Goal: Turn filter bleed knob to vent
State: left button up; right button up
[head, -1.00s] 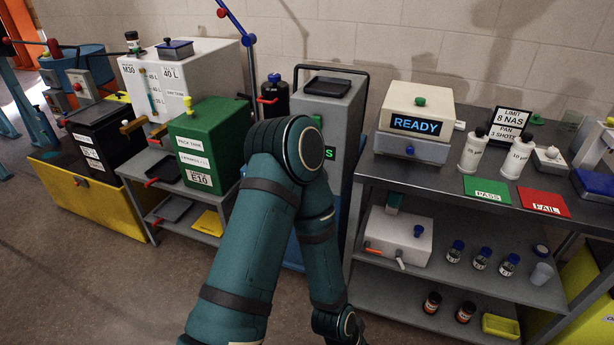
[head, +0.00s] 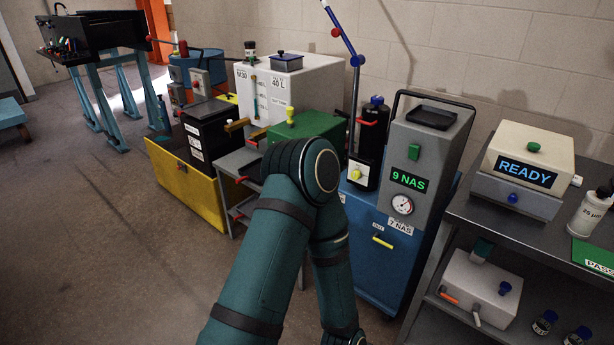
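A black filter housing (head: 371,138) with a blue cap (head: 376,100) stands on the blue cart (head: 378,270), beside a grey panel. A red lever (head: 367,122) is on its upper part. A small yellow knob (head: 355,174) sits low on its front, over a pale plate; I take it for the bleed knob, but its marking is too small to read. One of my teal arms crosses the middle of the head view, its elbow left of the housing. Its lower end leaves the bottom edge. Neither gripper shows.
The grey panel (head: 427,150) reads 9 NAS above a gauge (head: 401,204). A yellow handle (head: 383,242) is on the cart front. A metal bench (head: 480,222) stands right, a yellow bin (head: 185,185) left. Floor at left is open.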

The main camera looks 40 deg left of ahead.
aim_at(356, 175)
jog(key=u, duration=0.95)
jog(key=i+l, duration=0.1)
jog(key=i+z, duration=0.05)
